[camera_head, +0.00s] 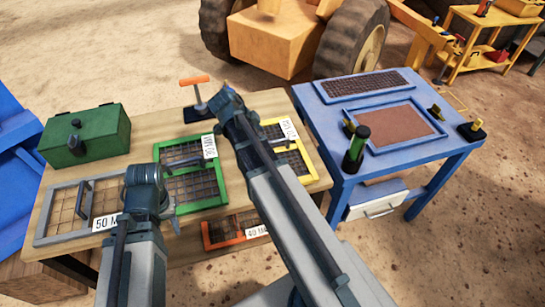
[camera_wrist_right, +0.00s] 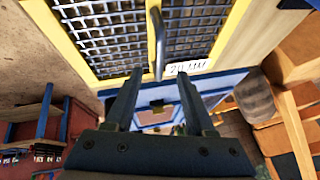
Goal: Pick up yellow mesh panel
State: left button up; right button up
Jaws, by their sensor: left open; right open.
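The yellow mesh panel (camera_head: 304,158) lies at the right end of the wooden table, partly hidden behind my right arm. It has a yellow frame, dark wire mesh, a handle and a white label. In the right wrist view the yellow mesh panel (camera_wrist_right: 100,40) fills the upper left, with its grey handle (camera_wrist_right: 157,45) upright near the middle. My right gripper (camera_wrist_right: 155,98) is open and empty; its fingertips appear on either side of the handle's lower end, apart from it. My left gripper (camera_head: 148,190) is open, over the table between the grey and green panels; its fingers are hard to make out.
A green mesh panel (camera_head: 205,203), a grey one (camera_head: 52,192) and an orange one (camera_head: 207,237) lie close by. A green box (camera_head: 112,128) and an orange-handled tool (camera_head: 195,80) stand behind. A blue table (camera_head: 433,152) with trays and a green cylinder (camera_head: 354,158) stands right.

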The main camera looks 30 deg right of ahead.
aim_at(271, 141)
jog(key=shift+b+x, duration=3.3)
jog(key=shift+x, duration=1.35)
jog(key=shift+s+d+r, duration=0.15)
jog(key=shift+r, duration=0.05)
grip_shut()
